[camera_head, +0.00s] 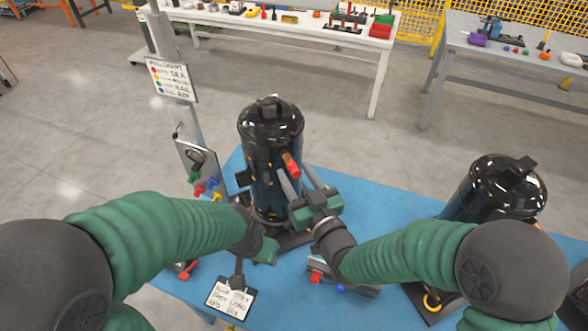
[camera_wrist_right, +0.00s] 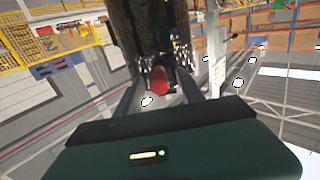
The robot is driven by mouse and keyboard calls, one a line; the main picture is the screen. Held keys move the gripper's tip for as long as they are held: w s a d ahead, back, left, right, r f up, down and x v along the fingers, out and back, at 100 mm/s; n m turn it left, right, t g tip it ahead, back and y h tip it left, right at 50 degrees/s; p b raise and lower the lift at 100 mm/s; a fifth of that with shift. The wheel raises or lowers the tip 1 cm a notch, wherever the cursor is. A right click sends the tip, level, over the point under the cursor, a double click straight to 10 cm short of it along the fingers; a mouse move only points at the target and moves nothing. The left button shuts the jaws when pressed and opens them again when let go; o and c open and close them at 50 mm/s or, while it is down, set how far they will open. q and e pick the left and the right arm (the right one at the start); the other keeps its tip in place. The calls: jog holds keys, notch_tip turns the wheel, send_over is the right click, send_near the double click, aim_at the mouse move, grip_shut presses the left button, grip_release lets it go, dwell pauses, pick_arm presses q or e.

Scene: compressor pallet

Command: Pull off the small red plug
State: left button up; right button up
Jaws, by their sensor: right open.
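The small red plug (camera_head: 290,164) sticks out from the upper side of the black and dark blue compressor (camera_head: 270,130). In the right wrist view the red plug (camera_wrist_right: 160,80) shows as a round red end between my fingers. My right gripper (camera_head: 297,177) is open in front of the compressor, one finger on each side of the plug; whether they touch it I cannot tell. My left gripper (camera_head: 264,250) is low beside the compressor's base, and its fingers cannot be made out.
A second black compressor (camera_head: 495,190) stands at the right of the blue pallet top (camera_head: 375,210). A grey block with red and blue plugs (camera_head: 340,284) and a handwritten card (camera_head: 231,298) lie in front. A panel with coloured plugs (camera_head: 198,165) stands left of the compressor.

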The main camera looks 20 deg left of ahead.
aim_at(297, 175)
jog(key=shift+a, duration=0.15)
jog(key=shift+c, duration=0.8)
grip_shut()
jog(key=shift+f, duration=0.1)
dwell(0.5)
jog(key=shift+v, duration=0.8)
jog(key=shift+b+v, duration=0.4)
jog(key=shift+v, duration=1.85)
jog(key=shift+w, duration=0.1)
